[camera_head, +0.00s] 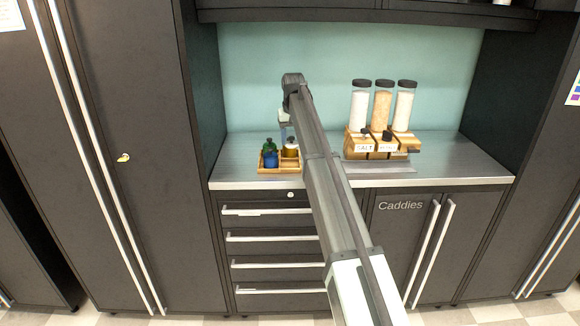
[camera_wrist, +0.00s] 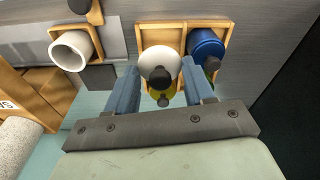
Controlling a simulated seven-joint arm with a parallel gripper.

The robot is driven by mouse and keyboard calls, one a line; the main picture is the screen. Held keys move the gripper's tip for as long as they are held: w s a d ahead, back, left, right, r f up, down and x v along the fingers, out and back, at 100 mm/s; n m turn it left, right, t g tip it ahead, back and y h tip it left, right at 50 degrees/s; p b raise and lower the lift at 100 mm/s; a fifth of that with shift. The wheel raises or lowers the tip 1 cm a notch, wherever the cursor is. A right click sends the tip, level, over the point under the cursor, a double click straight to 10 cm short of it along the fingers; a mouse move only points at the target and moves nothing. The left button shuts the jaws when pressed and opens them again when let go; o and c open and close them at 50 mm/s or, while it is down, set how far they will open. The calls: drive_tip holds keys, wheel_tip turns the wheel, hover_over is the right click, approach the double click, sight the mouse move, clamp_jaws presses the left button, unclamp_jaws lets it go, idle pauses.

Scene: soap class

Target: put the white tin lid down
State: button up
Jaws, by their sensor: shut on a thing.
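In the wrist view my gripper (camera_wrist: 161,66) has its two blue fingers on either side of the white tin lid (camera_wrist: 156,57), a round white piece with a dark knob. It is shut on the lid. The lid appears over the wooden tray (camera_wrist: 143,38), partly covering it; I cannot tell its height above the tray. An open white tin (camera_wrist: 72,50) sits in a wooden box at the left, apart from the lid. In the head view my gripper (camera_head: 284,126) is above the tray (camera_head: 267,169); the lid is not clear there.
The tray also holds a blue bottle (camera_wrist: 206,45), a green bottle (camera_wrist: 211,68) and a yellow one with a dark top (camera_wrist: 163,98). A wooden rack (camera_head: 357,143) with tall jars stands right on the metal counter (camera_head: 455,160). The counter's far right is clear.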

drive_tip(key=w+f, duration=0.2)
drive_tip(key=f, duration=0.1)
drive_tip(key=w+f, duration=0.1)
drive_tip(key=shift+a+f, duration=0.25)
drive_tip(key=shift+f, duration=2.2)
drive_tip(key=shift+f, duration=0.6)
drive_tip(key=o, duration=0.7)
drive_tip(key=shift+f, duration=0.1)
drive_tip(key=r, duration=0.4)
drive_tip(key=s+r, duration=0.1)
drive_tip(key=r, duration=0.8)
drive_tip(key=shift+s+d+r, duration=0.15)
drive_tip(key=shift+s, duration=0.05)
